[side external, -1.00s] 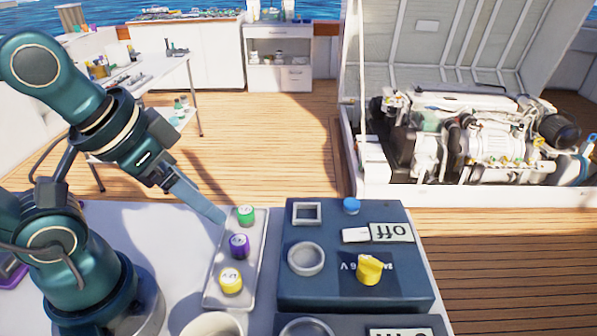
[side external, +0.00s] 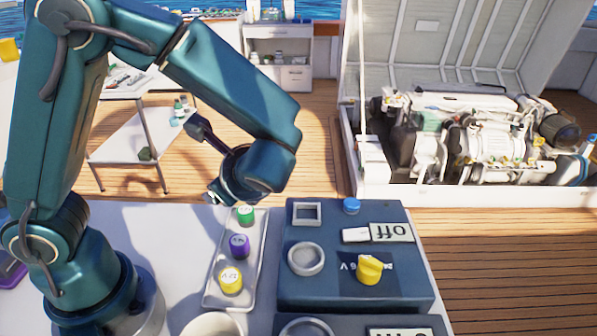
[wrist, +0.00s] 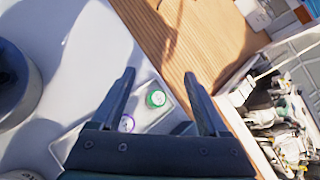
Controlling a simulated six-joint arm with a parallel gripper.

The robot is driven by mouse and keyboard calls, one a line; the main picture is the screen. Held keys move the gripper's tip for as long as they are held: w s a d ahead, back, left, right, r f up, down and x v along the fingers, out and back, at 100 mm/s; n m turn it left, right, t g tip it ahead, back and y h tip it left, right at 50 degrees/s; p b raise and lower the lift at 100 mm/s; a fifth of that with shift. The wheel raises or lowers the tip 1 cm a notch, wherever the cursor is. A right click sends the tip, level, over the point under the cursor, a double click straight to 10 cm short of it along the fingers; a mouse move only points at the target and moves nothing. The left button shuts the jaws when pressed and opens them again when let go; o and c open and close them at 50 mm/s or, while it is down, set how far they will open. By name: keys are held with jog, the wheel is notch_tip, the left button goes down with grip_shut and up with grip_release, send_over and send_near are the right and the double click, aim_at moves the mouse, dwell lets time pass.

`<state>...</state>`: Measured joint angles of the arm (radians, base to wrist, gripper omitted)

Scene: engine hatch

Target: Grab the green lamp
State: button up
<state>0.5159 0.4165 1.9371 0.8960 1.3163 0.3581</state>
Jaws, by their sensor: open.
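The green lamp (side external: 245,215) is a small round piece with a pale top, standing at the far end of a clear tray (side external: 216,284). The purple lamp (wrist: 127,123) is partly hidden by the gripper body.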

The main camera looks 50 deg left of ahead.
aim_at(247, 215)
jog(key=f+m, duration=0.1)
jog(key=w+d+f+m+t+y, duration=0.1)
jog(key=d+f+m, duration=0.1)
jog(key=shift+w+m+t, duration=0.3)
jog(key=shift+w, duration=0.05)
jog(key=d+f+m, duration=0.1)
jog(key=f, duration=0.1)
jog(key=d+f+m+t+y, duration=0.1)
jog(key=m, duration=0.1)
jog(key=shift+s+d+f, duration=0.1)
jog(key=shift+s+f, duration=0.05)
jog(key=shift+f, duration=0.25)
jog(key=shift+s+d+f+t, duration=0.15)
jog(key=shift+f+t, duration=0.1)
jog(key=shift+t, duration=0.15)
jog(key=shift+x, duration=2.5)
grip_shut()
